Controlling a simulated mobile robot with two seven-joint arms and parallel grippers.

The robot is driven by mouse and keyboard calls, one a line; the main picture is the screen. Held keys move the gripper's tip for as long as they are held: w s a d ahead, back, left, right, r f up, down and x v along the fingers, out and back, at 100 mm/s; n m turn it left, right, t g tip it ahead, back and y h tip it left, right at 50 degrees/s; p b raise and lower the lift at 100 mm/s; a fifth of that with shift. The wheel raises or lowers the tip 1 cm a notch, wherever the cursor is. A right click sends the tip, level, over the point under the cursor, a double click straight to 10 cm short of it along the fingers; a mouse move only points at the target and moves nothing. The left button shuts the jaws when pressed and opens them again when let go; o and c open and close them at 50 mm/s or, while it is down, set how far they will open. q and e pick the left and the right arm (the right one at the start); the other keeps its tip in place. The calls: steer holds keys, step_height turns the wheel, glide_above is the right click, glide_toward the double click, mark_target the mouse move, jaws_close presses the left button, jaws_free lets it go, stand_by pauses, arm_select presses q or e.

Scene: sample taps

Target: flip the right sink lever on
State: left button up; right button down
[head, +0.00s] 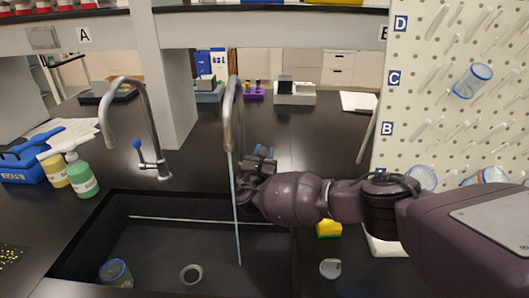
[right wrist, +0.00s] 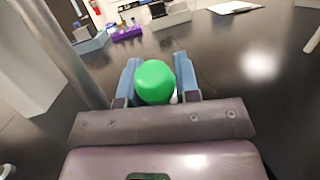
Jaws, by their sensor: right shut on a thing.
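The right tap (head: 228,115) is a metal gooseneck behind the black sink (head: 75,240). A thin pale blue stream of water (head: 236,205) runs from its spout down into the basin. My right gripper (head: 262,153) is just right of this tap. In the right wrist view its blue fingers (right wrist: 158,75) are shut on the round green knob (right wrist: 154,82) of the right sink lever. The lever's stem is hidden, and in the head view my gripper covers the knob. My left gripper is not in view.
The left tap (head: 128,110) has a blue-tipped lever (head: 137,146) and shows no water. A jar (head: 116,273) lies in the sink. Soap bottles (head: 80,176) stand left. A pegboard (head: 420,75) rises at right; a yellow sponge (head: 328,228) lies beside my arm.

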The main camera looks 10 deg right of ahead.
steer(key=shift+s+f+m+t+h+b, duration=0.25)
steer(key=shift+s+t+h+b, duration=0.15)
steer(key=shift+t, duration=0.15)
steer(key=shift+s+f+m+t+h+b, duration=0.2)
steer(key=shift+s+t+h+b, duration=0.15)
steer(key=shift+t, duration=0.2)
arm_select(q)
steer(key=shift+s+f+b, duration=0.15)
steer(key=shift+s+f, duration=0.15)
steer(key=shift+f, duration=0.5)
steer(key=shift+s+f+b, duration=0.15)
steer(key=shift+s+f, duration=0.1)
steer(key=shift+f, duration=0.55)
arm_select(e)
steer(key=shift+s+a+m+t+h, duration=0.15)
steer(key=shift+s+m+t+h, duration=0.1)
steer(key=shift+s+t+h, duration=0.3)
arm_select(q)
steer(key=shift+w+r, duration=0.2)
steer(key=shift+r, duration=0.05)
arm_select(e)
steer(key=shift+w, duration=0.1)
steer(key=c, duration=0.8)
jaws_free()
steer(key=shift+c, duration=0.2)
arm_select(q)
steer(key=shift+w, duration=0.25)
arm_select(e)
steer(key=shift+r, duration=0.1)
